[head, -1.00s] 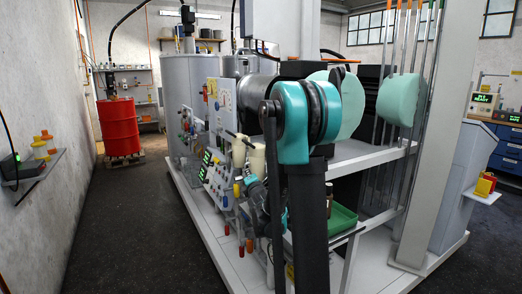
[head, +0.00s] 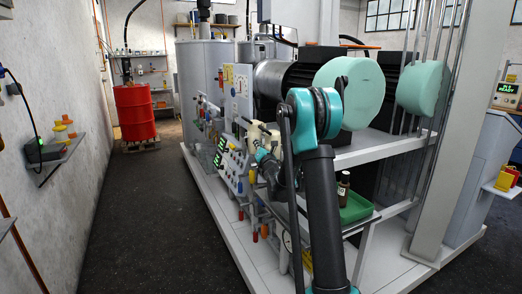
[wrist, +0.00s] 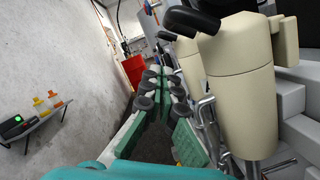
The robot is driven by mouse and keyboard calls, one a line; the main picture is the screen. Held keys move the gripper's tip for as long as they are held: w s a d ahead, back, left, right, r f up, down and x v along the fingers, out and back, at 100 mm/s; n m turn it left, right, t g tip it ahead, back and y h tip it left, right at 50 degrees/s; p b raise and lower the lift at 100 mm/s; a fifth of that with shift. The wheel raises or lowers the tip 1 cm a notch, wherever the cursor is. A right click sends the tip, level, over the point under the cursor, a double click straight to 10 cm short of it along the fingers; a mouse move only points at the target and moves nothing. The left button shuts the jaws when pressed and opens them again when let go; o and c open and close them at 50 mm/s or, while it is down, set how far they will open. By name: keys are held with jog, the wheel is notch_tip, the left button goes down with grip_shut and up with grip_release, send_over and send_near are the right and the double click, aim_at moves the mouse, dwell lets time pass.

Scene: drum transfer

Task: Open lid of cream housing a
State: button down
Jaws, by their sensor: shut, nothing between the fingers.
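A cream housing (wrist: 238,95) stands upright as a tall cylinder close on the right in the wrist view, with a black part (wrist: 192,20) at its top left. A second cream body (wrist: 284,40) shows behind it. Which of them is housing a, I cannot tell. In the head view the cream housing (head: 257,132) is small and partly hidden by my arm. My gripper (wrist: 166,75), with green fingers and dark round knuckles, is shut and empty. In the wrist view it appears left of the cream cylinder, with a narrow gap between.
Metal pipes (wrist: 208,125) run beside the cylinder's lower part. A wall shelf (head: 58,160) holds a small green-display box and yellow items. A red drum (head: 134,108) stands at the back. A green tray (head: 356,207) lies right of my arm. The dark aisle floor (head: 110,220) is clear.

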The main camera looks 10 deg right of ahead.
jog(key=shift+w+d+r, duration=0.25)
jog(key=shift+d+r, duration=0.25)
jog(key=shift+r, duration=0.35)
jog(key=shift+w+d+r, duration=0.25)
jog(key=shift+d+r, duration=0.25)
jog(key=shift+r, duration=0.35)
jog(key=shift+r, duration=0.15)
